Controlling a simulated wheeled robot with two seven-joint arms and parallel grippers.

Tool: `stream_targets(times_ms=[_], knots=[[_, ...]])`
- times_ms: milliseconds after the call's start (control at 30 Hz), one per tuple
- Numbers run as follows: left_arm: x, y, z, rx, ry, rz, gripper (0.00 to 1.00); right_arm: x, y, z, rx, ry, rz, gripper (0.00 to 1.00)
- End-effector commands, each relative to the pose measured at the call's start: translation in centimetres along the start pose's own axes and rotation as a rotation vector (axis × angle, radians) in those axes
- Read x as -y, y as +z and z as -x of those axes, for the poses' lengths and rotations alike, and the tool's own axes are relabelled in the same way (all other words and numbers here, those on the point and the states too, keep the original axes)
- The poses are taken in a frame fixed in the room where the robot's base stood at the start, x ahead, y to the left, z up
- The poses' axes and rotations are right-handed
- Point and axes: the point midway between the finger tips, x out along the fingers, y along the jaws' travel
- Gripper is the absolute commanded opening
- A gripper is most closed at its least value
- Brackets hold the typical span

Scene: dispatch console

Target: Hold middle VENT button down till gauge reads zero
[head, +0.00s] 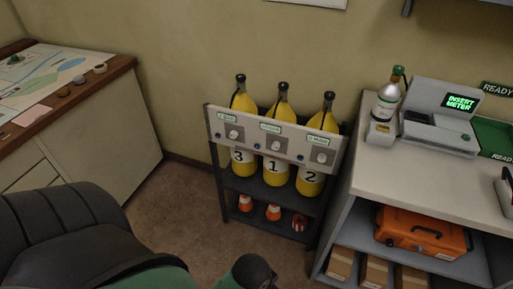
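A grey panel (250,120) runs across the front of a dark rack. Behind it stand three yellow cylinders, numbered 3 (243,162), 1 (275,172) and 2 (311,183) from left to right. Under each small green-lit label on the panel is a pale round part; the middle one (276,146) is in front of cylinder 1. Small dark round spots lie between these parts. The lettering is too small to read, so I cannot tell which part is the VENT button or a gauge. Neither gripper is in view.
A black chair (75,235) fills the lower left. A counter (420,180) at right holds a white bottle (386,103) with a green top and a device reading INSERT METER (460,102). An orange case (422,232) sits below. Carpet (185,205) is clear left of the rack.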

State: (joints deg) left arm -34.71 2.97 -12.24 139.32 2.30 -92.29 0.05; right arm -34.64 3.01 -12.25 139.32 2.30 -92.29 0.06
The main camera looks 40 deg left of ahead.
Motion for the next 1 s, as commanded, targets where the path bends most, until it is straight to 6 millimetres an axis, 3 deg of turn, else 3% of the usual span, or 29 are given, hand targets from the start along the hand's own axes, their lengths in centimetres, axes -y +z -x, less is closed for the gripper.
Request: stream_targets(times_ms=[33,200,1000], knots=[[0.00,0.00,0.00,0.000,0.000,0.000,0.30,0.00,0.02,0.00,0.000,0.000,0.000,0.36],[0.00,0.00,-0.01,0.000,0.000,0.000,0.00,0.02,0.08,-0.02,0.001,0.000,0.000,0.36],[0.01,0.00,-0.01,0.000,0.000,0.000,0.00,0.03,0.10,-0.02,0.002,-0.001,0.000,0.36]])
